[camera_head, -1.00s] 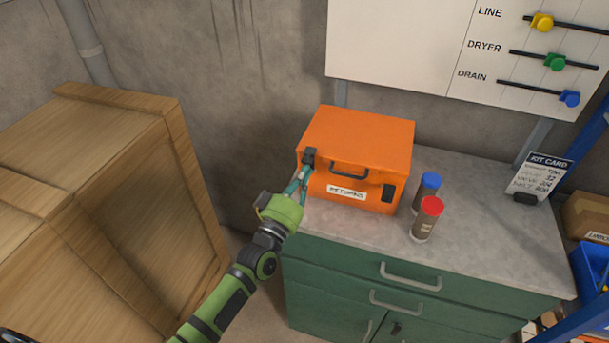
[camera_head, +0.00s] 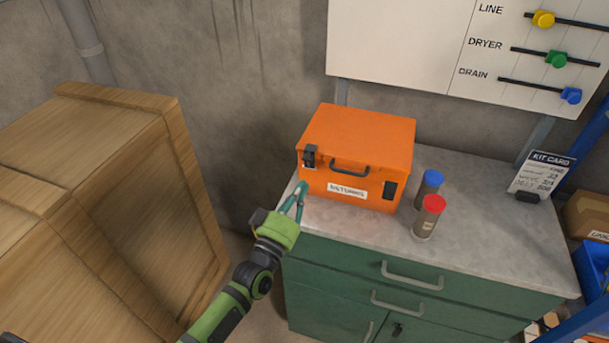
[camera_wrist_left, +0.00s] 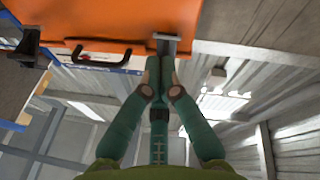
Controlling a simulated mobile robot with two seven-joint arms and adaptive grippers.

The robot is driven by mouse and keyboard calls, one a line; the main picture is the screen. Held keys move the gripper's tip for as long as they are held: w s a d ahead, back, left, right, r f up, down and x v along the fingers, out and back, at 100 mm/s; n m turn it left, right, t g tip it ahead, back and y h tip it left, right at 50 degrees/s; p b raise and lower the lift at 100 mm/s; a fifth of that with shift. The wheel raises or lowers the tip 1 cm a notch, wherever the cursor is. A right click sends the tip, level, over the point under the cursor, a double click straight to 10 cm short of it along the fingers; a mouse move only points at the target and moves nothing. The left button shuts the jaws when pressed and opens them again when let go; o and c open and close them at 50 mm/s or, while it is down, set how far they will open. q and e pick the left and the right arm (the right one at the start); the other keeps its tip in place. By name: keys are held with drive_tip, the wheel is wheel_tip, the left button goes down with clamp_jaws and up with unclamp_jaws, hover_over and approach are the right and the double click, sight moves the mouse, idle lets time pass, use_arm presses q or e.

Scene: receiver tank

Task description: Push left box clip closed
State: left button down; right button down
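The orange box (camera_head: 357,137) stands on the grey-topped cabinet with its lid down. The left box clip (camera_head: 311,156) is a dark catch at the front left, with a pale metal part at its lower end. I cannot tell whether it lies flat. It also shows in the left wrist view (camera_wrist_left: 166,45), just past my fingertips. My left gripper (camera_head: 302,188) has its teal fingers together, empty, below and slightly left of the clip. In the left wrist view the fingertips (camera_wrist_left: 160,63) seem close to the clip; contact is unclear. My right gripper is out of view.
The right clip (camera_head: 389,189) is dark on the box front, beyond the handle (camera_head: 349,168). A blue-capped jar (camera_head: 428,190) and a red-capped jar (camera_head: 428,217) stand right of the box. A wooden crate (camera_head: 90,180) fills the left. The counter front (camera_head: 375,238) is clear.

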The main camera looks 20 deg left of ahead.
use_arm(q)
drive_tip(key=f+b, duration=0.1)
drive_tip(key=s+f, duration=0.1)
drive_tip(key=f, duration=0.1)
drive_tip(key=s+f+b, duration=0.1)
drive_tip(key=shift+s+f+b, duration=0.2)
drive_tip(key=shift+s+b, duration=0.05)
drive_tip(key=shift+b, duration=0.05)
idle(0.6)
